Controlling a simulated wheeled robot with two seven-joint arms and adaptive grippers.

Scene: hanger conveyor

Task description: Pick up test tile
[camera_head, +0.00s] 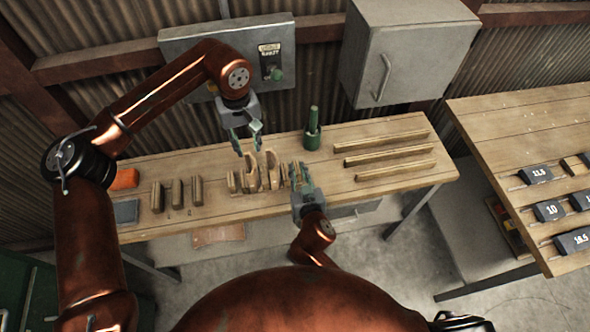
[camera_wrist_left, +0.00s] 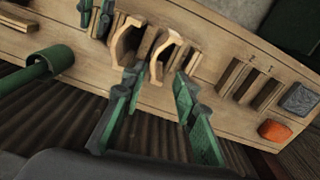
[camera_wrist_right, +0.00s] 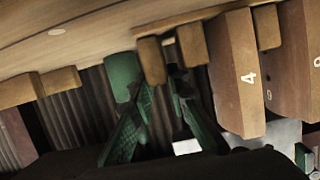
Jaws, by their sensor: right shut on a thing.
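No piece in view is plainly marked as the test tile. Curved wooden pieces (camera_head: 250,178) stand mid-bench; one with a pale edge shows in the left wrist view (camera_wrist_left: 157,62). My left gripper (camera_head: 247,137) hangs open above and behind them; its fingers (camera_wrist_left: 158,82) are apart, with the pale-edged piece just beyond their tips. My right gripper (camera_head: 298,172) is low at the right end of this row, shut on a small wooden piece (camera_wrist_right: 152,60). Its fingers partly hide where they grip. Beside it in the right wrist view is a larger block marked 4 (camera_wrist_right: 238,75).
A green cylinder (camera_head: 313,130) stands behind my right gripper. Long wooden bars (camera_head: 385,142) lie to the right, short slotted bars (camera_head: 178,193) to the left. An orange block (camera_head: 124,178) and a grey block (camera_head: 126,212) are at the left end. A grey cabinet (camera_head: 415,45) hangs behind.

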